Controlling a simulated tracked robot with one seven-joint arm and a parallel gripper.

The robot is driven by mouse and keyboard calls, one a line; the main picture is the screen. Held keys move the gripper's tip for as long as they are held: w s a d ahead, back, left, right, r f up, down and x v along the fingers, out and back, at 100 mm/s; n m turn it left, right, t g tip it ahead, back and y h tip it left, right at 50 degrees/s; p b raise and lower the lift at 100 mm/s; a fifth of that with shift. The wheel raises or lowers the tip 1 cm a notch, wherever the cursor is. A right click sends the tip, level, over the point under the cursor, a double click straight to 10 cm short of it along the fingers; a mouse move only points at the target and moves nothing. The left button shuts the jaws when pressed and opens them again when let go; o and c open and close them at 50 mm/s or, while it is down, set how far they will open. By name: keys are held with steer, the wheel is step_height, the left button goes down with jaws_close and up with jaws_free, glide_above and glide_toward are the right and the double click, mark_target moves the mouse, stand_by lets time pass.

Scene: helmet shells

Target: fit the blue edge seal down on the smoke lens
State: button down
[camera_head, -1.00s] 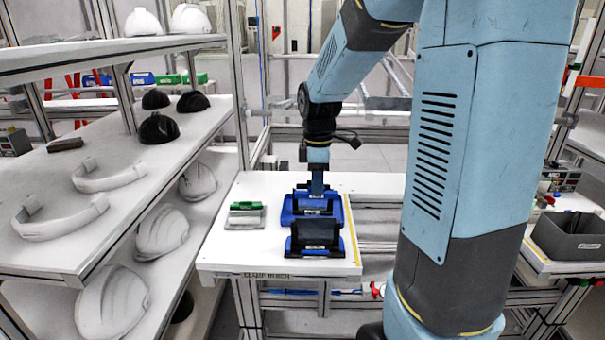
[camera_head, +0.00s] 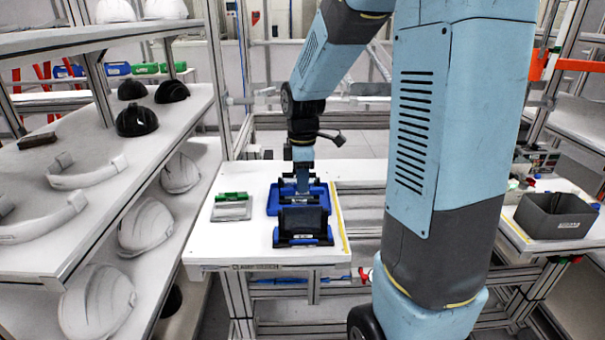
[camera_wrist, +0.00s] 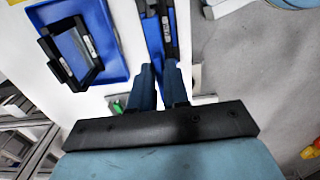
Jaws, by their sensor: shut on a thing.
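My gripper (camera_head: 302,188) points down over the worktable. In the wrist view its two fingers (camera_wrist: 160,82) are shut on a long narrow blue and dark piece (camera_wrist: 154,30), which I take to be the blue edge seal. In the head view the seal is hard to tell from the blue and dark parts around it. A smoke-dark upright panel (camera_head: 304,218), which looks like the smoke lens, stands at the table's front with blue at its foot. I cannot tell whether the seal touches it.
A blue tray (camera_head: 329,203) lies behind the panel; the wrist view shows it (camera_wrist: 110,70) with a black labelled frame (camera_wrist: 52,55). A grey block with a green top (camera_head: 231,196) sits to the left. Helmet shelves (camera_head: 60,240) flank the left; a grey bin (camera_head: 555,217) stands right.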

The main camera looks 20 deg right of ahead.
steer(key=shift+f, duration=1.4)
steer(key=shift+f, duration=1.2)
stand_by(0.9)
steer(key=c, duration=1)
jaws_free()
steer(key=shift+c, duration=0.2)
step_height(320, 180, up, 14)
steer(key=shift+f, duration=0.1)
steer(key=s+r+m+t, duration=0.2)
steer(key=s+r+m, duration=0.1)
steer(key=s+m, duration=0.4)
steer(key=s+r+m+t, duration=0.3)
steer(key=s+m, duration=0.4)
steer(key=s, duration=0.5)
steer(key=shift+s+a+m+t, duration=0.2)
steer(key=shift+m+t, duration=0.1)
